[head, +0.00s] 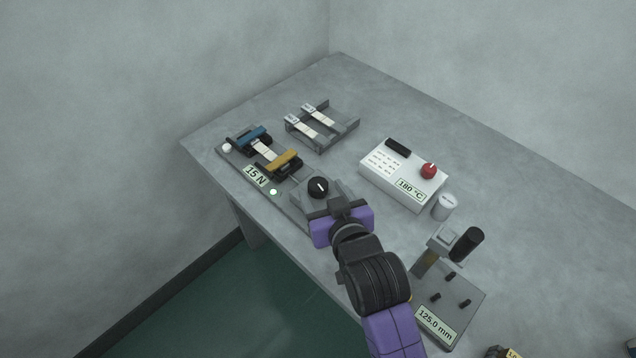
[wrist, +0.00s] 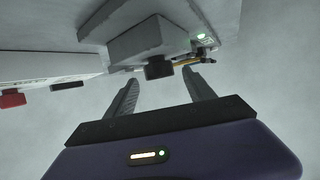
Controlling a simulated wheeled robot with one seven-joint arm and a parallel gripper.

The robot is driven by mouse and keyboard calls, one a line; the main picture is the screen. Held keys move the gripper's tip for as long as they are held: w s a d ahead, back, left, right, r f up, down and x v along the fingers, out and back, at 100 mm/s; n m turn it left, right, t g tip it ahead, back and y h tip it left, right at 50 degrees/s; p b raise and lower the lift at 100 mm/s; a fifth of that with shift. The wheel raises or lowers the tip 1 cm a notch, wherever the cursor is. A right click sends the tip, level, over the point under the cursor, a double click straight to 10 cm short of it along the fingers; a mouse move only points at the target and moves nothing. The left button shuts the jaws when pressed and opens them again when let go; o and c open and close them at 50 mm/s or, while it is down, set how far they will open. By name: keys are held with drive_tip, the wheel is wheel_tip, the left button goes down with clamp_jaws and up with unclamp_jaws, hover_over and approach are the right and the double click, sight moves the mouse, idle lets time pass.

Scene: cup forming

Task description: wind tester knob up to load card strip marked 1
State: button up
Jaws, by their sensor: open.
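The tester (head: 301,208) is a long grey unit along the table's left edge. Its black knob (head: 318,187) with a white pointer mark sits on a grey block at its near end; it also shows in the wrist view (wrist: 159,70). The tester display (head: 256,176) reads 15 N, with a green light beside it. A pale strip (head: 264,151) is held between a blue clamp (head: 252,138) and a yellow clamp (head: 283,163). My gripper (wrist: 163,82) is open, its fingers pointing toward the knob, apparently short of it. The load card is not identifiable.
A grey rack (head: 340,138) behind the tester holds two labelled strips (head: 319,115). A white box (head: 403,175) reading 180 °C has a red knob. A white cylinder (head: 444,206) and a gauge (head: 446,292) reading 125.0 mm stand right of my arm. The table's far area is clear.

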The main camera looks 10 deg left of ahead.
sight(319, 187)
drive_tip(key=shift+x, duration=1.95)
clamp_jaws()
